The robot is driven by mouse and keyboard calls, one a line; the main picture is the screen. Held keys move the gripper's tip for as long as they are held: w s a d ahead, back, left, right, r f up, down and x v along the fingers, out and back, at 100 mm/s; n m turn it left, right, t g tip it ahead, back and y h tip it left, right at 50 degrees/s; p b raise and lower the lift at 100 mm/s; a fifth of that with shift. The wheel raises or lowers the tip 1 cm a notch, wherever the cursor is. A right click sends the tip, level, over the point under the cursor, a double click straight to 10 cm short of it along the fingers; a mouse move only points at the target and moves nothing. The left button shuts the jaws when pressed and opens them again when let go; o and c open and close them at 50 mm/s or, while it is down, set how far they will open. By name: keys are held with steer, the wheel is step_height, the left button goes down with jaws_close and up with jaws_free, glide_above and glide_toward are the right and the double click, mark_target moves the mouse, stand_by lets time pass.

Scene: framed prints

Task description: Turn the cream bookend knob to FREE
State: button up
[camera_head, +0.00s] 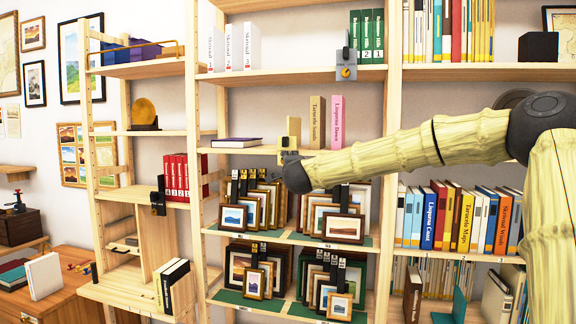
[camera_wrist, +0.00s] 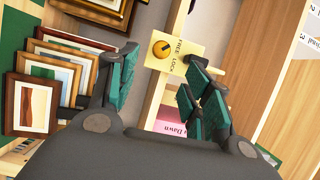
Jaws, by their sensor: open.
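The cream bookend (camera_head: 294,127) stands on the middle shelf, left of a tan book. In the wrist view its cream plate (camera_wrist: 186,64) bears the words FREE and LOCK beside a round yellow knob (camera_wrist: 162,48). I cannot tell which word the knob points to. My gripper (camera_wrist: 164,60) is open, with teal fingers on either side of the view; the knob shows beyond and between the fingertips, apparently untouched. In the head view my gripper (camera_head: 290,160) is at the shelf's front by the bookend, mostly hidden by my wrist.
A tan book (camera_head: 317,122) and a pink book (camera_head: 337,122) stand right of the bookend. Framed prints (camera_head: 343,227) crowd the shelf below my wrist. A grey bookend with a yellow knob (camera_head: 347,72) sits on the shelf above. A purple book (camera_head: 236,142) lies flat to the left.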

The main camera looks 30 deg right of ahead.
steer(key=shift+v, duration=1.25)
steer(key=shift+f, duration=0.1)
